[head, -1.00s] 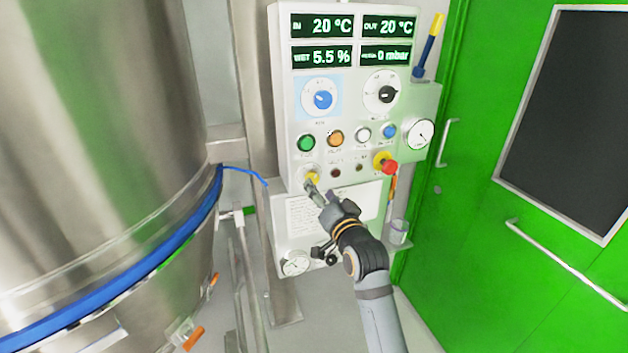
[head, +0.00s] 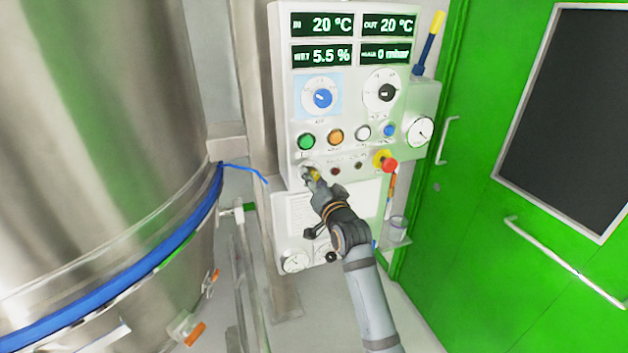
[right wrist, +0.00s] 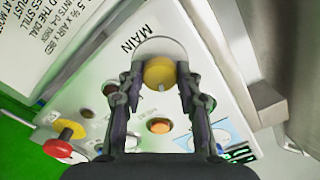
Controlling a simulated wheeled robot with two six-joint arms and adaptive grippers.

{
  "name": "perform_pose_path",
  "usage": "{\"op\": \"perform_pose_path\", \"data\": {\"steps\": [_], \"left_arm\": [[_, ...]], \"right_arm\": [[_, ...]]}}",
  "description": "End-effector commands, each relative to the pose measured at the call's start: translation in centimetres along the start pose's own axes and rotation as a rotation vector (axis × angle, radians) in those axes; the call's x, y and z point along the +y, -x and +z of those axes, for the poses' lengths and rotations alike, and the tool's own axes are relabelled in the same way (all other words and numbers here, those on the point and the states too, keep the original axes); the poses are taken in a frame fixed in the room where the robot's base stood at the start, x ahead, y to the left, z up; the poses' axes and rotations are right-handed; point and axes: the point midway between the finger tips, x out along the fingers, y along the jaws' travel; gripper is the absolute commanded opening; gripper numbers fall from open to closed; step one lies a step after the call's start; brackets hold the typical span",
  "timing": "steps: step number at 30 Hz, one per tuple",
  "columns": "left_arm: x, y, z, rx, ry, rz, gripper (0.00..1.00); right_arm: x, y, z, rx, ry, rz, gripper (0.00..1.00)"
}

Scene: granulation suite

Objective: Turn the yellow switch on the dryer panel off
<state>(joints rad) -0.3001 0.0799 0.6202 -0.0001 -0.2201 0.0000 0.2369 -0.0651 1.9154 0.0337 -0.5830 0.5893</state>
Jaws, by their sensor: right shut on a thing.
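The yellow switch (right wrist: 159,73) on the dryer panel shows in the right wrist view between the two fingers of my right gripper (right wrist: 160,80), below the label MAIN. In the head view the switch (head: 315,176) is mostly hidden behind the fingertips at the panel's lower left. My right gripper (head: 310,177) is shut on the switch, its arm reaching up from the lower right. The dryer panel (head: 350,125) is a pale box with lit displays, dials and buttons. My left gripper is not in view.
A red emergency button (head: 389,167) on a yellow base sticks out to the right of the switch. Green (head: 306,142) and orange (head: 336,137) buttons sit just above. A large steel vessel (head: 100,130) stands at left, a green door (head: 480,200) at right.

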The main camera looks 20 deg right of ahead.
Motion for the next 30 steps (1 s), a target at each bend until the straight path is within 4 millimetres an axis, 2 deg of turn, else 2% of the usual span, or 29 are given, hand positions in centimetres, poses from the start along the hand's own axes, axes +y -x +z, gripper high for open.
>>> {"op": "perform_pose_path", "data": {"steps": [8,14,30], "left_arm": [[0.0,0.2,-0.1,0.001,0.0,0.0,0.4],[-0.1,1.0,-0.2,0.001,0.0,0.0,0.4],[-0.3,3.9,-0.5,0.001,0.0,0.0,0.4]], "right_arm": [[0.0,0.0,0.0,-0.001,0.02,0.001,0.03],[-0.1,0.0,-0.1,-0.001,0.109,0.001,0.03],[-0.1,0.0,-0.2,-0.002,0.591,0.0,0.03]]}}
